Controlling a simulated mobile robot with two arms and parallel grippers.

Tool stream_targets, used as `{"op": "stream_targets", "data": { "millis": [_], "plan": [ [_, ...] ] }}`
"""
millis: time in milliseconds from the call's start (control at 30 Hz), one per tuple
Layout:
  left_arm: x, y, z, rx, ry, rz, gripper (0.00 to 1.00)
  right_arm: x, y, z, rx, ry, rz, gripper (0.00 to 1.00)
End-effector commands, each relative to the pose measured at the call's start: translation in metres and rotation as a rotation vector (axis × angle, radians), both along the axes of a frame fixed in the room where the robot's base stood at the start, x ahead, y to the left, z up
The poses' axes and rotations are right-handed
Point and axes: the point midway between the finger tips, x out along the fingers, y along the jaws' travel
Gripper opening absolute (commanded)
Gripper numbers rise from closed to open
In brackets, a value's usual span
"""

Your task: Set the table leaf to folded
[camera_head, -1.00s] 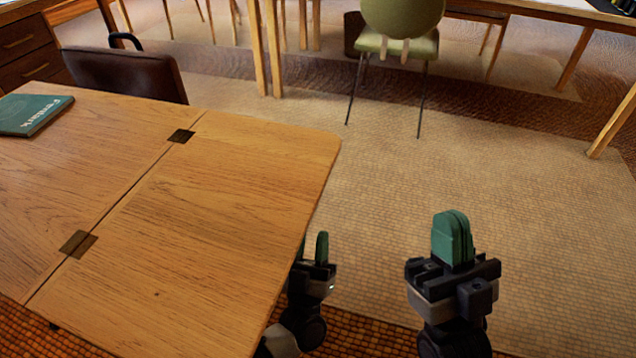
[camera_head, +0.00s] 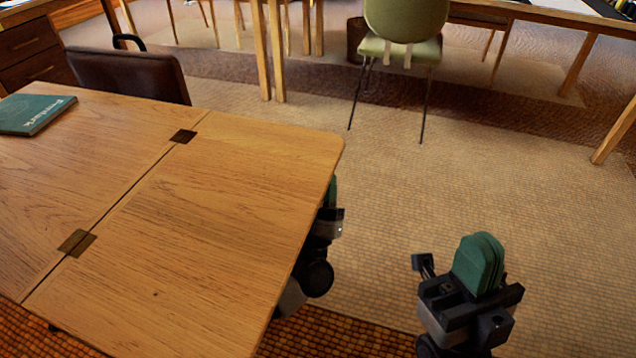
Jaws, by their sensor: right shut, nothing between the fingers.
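The table leaf (camera_head: 215,205) is the right-hand section of the wooden table. It lies level with the fixed table top (camera_head: 90,150), joined at a seam with two dark hinges (camera_head: 77,242). My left gripper (camera_head: 330,192) is at the leaf's right edge, partly hidden behind and below it. Only part of one green finger shows, so I cannot see whether it is open or touching the leaf. My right gripper (camera_head: 479,262) is shut and empty, over the floor to the right of the leaf, apart from it.
A green book (camera_head: 35,114) lies on the fixed table top. A dark brown chair (camera_head: 128,75) stands behind the table. A green chair (camera_head: 400,45) and another table's legs stand at the back. The carpet right of the leaf is clear.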

Motion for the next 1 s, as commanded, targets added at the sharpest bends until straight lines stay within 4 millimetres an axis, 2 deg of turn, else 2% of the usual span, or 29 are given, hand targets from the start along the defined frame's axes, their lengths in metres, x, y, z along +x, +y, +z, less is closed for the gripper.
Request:
{"op": "stream_targets", "data": {
  "millis": [67,300,733,1000],
  "plan": [
    [0.0,0.0,0.0,0.0,0.0,0.0,0.36,0.0,0.0,0.0,0.0,0.0,0.0,0.0],
    [0.0,0.0,0.0,0.0,0.0,0.0,0.0,0.0,0.0,0.0,0.0,0.001,0.0,0.0],
    [0.0,0.001,0.001,-0.004,0.001,0.0,0.0,0.003,0.001,0.001,-0.007,0.021,-0.001,0.0],
    [-0.001,0.004,0.013,-0.034,0.01,0.0,0.0,0.032,0.006,-0.004,-0.077,0.241,-0.013,0.0]
  ]
}}
